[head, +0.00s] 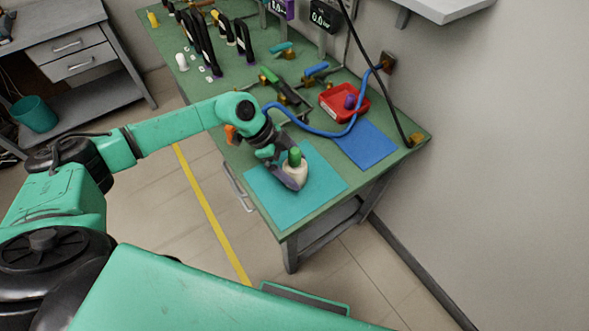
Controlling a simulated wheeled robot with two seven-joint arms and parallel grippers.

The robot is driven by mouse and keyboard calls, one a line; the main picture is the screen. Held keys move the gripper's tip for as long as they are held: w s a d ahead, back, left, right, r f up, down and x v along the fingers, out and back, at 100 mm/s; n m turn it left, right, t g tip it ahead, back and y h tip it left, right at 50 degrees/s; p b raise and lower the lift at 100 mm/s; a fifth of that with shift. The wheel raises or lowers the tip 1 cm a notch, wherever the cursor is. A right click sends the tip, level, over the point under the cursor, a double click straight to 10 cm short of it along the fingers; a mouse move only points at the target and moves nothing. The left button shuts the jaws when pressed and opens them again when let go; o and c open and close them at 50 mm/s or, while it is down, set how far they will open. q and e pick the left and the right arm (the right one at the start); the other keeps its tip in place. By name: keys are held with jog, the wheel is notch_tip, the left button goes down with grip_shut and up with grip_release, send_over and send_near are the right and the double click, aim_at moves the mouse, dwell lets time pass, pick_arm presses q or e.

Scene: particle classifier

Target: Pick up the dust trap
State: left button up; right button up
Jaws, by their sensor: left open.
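The likely dust trap (300,172), a small cream-coloured body with a green top, stands upright on the teal mat (262,190) near the front of the green workbench. My left gripper (290,176) is open and low over the mat, with its dark fingers at the dust trap and partly covering it. I cannot tell whether the fingers touch it. My right gripper is not in view.
A red tray (332,108) with a purple item and a blue mat (367,150) lie behind. A blue hose (300,124) loops across the workbench (222,152) near my gripper. Tools and tall dark-handled items stand farther back. The teal mat's front is clear.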

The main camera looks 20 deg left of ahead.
pick_arm(q)
jog(key=shift+r, duration=0.1)
jog(key=c, duration=1.5)
